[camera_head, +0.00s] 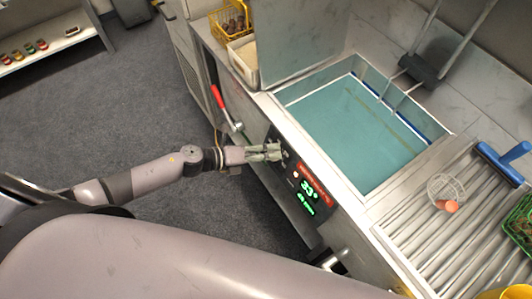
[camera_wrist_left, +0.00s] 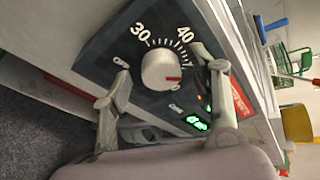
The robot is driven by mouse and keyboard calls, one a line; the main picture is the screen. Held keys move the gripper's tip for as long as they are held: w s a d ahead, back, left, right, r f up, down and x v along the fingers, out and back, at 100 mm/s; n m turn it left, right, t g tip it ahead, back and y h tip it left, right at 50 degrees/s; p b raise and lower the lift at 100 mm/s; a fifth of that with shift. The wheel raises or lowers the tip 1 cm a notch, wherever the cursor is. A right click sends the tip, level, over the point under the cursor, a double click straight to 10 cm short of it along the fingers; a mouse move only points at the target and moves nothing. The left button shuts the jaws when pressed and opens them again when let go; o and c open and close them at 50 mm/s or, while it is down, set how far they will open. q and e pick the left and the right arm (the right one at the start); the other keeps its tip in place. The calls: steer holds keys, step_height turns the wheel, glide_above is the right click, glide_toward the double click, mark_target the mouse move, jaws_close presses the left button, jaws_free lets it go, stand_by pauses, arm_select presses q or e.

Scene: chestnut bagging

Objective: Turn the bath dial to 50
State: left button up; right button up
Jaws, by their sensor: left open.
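The bath dial (camera_wrist_left: 160,70) is a round white knob with a red mark on a dark control panel (camera_wrist_left: 95,60). In the left wrist view its red mark points right. The printed numbers 30 and 40 show above it; I cannot read a 50. My left gripper (camera_head: 274,152) is at the panel in the head view and hides the dial there. In the left wrist view its open fingers (camera_wrist_left: 163,82) stand on either side of the knob, with visible gaps. The green digits on the display (camera_head: 309,188) look like 33°. My right gripper is not in view.
The bath (camera_head: 375,140) with teal water lies behind the panel. A red-handled lever (camera_head: 218,98) stands left of the panel. A ribbed draining surface (camera_head: 430,240) with a blue-handled squeegee (camera_head: 500,160) is at the right. Open floor (camera_head: 130,110) lies to the left.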

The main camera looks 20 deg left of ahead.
arm_select(q)
steer(key=v, duration=1.2)
stand_by(0.4)
